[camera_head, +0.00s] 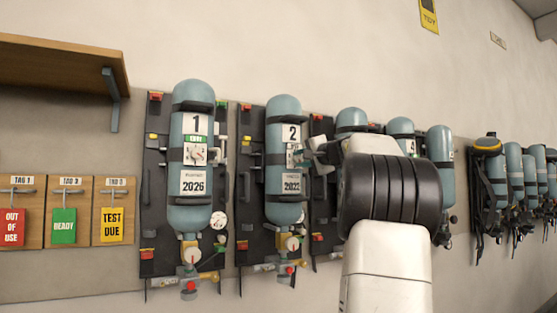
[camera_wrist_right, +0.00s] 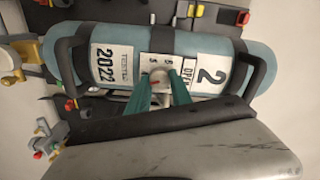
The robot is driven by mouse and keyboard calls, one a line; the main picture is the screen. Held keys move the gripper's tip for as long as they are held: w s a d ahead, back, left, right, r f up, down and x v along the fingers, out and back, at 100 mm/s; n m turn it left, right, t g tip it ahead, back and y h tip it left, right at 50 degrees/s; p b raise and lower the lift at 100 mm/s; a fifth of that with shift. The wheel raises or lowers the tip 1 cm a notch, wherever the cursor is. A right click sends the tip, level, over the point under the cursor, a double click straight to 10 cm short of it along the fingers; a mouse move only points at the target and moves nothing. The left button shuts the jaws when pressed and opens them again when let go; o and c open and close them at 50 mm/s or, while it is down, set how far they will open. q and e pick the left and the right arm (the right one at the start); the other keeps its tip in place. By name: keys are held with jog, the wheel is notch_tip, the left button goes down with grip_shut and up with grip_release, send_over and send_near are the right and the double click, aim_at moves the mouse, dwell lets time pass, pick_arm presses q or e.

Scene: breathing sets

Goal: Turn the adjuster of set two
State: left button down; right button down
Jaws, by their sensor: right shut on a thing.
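Set two is a blue-grey cylinder (camera_head: 284,205) on a dark backplate, marked with a "2" and a "2022" label. In the right wrist view the same cylinder (camera_wrist_right: 222,55) lies sideways across the picture. Its adjuster (camera_wrist_right: 158,78) is a pale round knob with a red mark, on a small plate with printed figures. My right gripper (camera_wrist_right: 161,85) has its two green fingers shut on the knob, one on each side. In the head view my right gripper (camera_head: 310,152) reaches set two from the right and partly hides the adjuster. My left gripper is not in view.
Set one (camera_head: 190,212), marked 2026, hangs to the left with its own adjuster showing. Further sets to the right are partly hidden by my right arm. Tags hang on a wooden board (camera_head: 80,238) at the left. A wooden shelf (camera_head: 60,62) juts out above it.

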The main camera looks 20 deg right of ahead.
jog(key=shift+m, duration=1.7)
jog(key=c, duration=1.1)
grip_release()
jog(key=shift+c, duration=0.2)
jog(key=s, duration=0.7)
jog(key=shift+s+d, duration=0.4)
jog(key=shift+f, duration=0.1)
